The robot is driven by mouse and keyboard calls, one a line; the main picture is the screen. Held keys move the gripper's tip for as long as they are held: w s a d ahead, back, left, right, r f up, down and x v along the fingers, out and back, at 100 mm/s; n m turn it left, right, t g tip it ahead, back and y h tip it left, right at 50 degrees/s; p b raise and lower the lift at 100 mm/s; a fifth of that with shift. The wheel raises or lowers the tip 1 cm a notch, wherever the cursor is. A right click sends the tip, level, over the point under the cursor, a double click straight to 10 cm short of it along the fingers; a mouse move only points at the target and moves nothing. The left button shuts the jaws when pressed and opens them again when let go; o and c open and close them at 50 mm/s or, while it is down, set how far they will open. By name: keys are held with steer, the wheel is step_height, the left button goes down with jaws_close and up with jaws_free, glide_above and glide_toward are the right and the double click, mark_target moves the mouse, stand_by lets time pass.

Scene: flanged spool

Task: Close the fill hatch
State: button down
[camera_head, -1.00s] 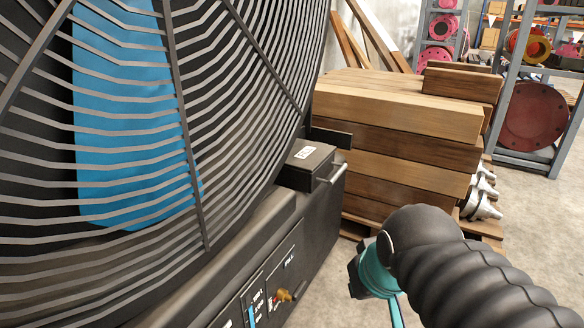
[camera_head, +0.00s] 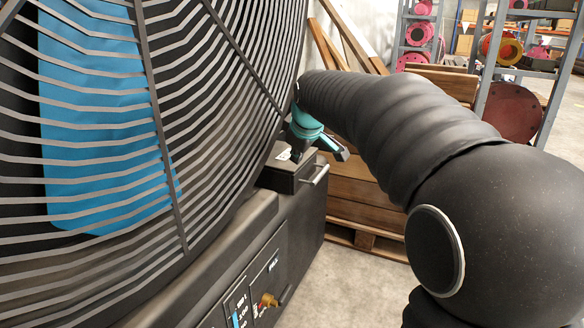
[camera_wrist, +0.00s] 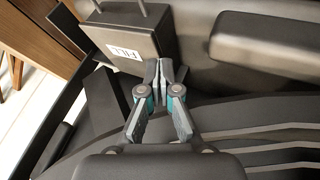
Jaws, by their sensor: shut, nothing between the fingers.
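A dark box with a white FILL label stands on the fan unit's base; its label side (camera_wrist: 110,30) shows in the wrist view, and the box (camera_head: 285,178) sits below my gripper in the head view. A bar handle (camera_head: 321,175) is on its right side. My gripper (camera_wrist: 166,70) is shut and empty, its fingertips close beside the labelled face's edge. I cannot tell whether they touch. In the head view my gripper (camera_head: 298,154) is just above the box, its fingertips partly hidden. A thin dark panel (camera_wrist: 62,122) stands beside the box; I cannot tell whether it is the hatch lid.
The fan's wire guard (camera_head: 160,100) rises close to the left. A control panel with a brass valve (camera_head: 267,300) is on the base front. Stacked timber (camera_head: 345,195) on a pallet stands behind. Floor is clear to the right of the base.

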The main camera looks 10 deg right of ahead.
steer(key=b, duration=0.1)
glide_toward(289, 181)
steer(key=x, duration=0.4)
steer(key=shift+w+f, duration=0.15)
steer(key=shift+f, duration=0.05)
